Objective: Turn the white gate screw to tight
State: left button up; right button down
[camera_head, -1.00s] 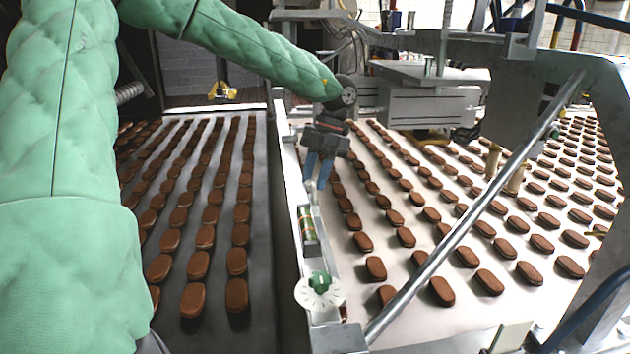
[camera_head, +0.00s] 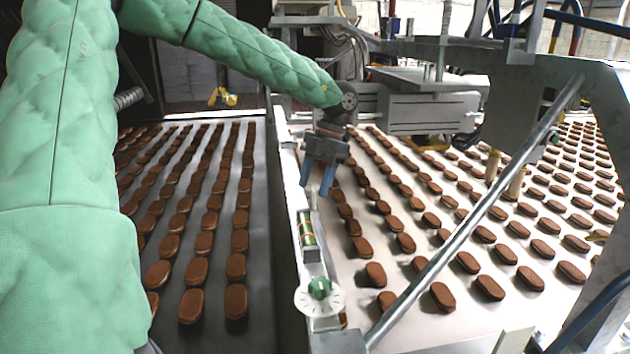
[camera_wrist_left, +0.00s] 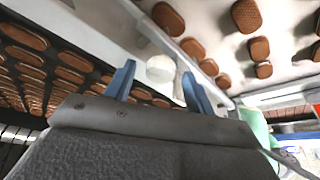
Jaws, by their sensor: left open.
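My left gripper (camera_head: 315,189) is open over the metal rail between the two conveyor belts, fingers pointing down. The left wrist view shows its two blue fingers (camera_wrist_left: 158,76) spread apart. A short white cylinder (camera_wrist_left: 160,66), which looks like the white gate screw, appears between the fingertips in that view. I cannot tell whether the fingers touch it. In the head view the screw is hard to make out near the fingertips. My right gripper is not in view.
A white dial (camera_head: 333,302) with a green knob (camera_head: 319,288) sits on the near end of the rail. A green level vial (camera_head: 308,230) lies behind it. Brown biscuits (camera_head: 376,274) line both belts. A slanted metal bar (camera_head: 480,205) crosses the right belt.

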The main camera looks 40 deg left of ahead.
pick_arm(q)
jog(key=shift+w+r, duration=0.2)
jog(key=shift+r, duration=0.25)
jog(key=v, duration=0.7)
jog(key=shift+b, duration=0.3)
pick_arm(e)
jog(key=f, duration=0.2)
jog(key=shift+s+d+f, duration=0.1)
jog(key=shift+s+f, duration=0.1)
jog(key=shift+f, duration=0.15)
pick_arm(q)
jog(key=shift+f, duration=0.1)
